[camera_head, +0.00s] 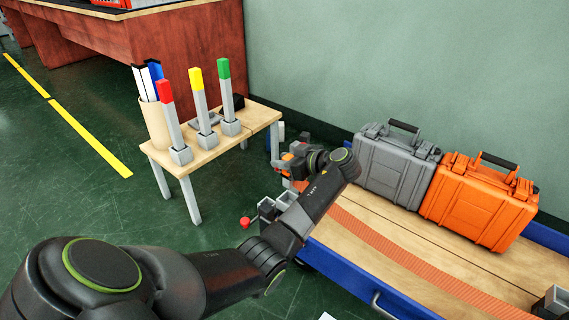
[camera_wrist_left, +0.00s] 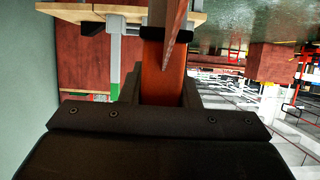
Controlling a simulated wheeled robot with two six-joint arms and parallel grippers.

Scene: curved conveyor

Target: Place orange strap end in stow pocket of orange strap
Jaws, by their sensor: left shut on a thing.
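The orange strap (camera_head: 420,262) runs lengthwise along the wooden deck, from beside my left wrist toward the lower right. My left gripper (camera_head: 288,168) is at the deck's left end, mostly hidden by its own wrist; small orange patches show by it. In the left wrist view, the orange strap end (camera_wrist_left: 163,70) stands between the fingers of my left gripper (camera_wrist_left: 165,92), which is shut on it. A black band (camera_wrist_left: 166,31) crosses the strap beyond the fingers. I cannot make out the stow pocket.
A grey case (camera_head: 392,165) and an orange case (camera_head: 478,203) stand along the deck's far side by the wall. A small table (camera_head: 165,158) with a red, a yellow and a green post stands left. Grey blocks and a red knob (camera_head: 245,222) sit near my left wrist.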

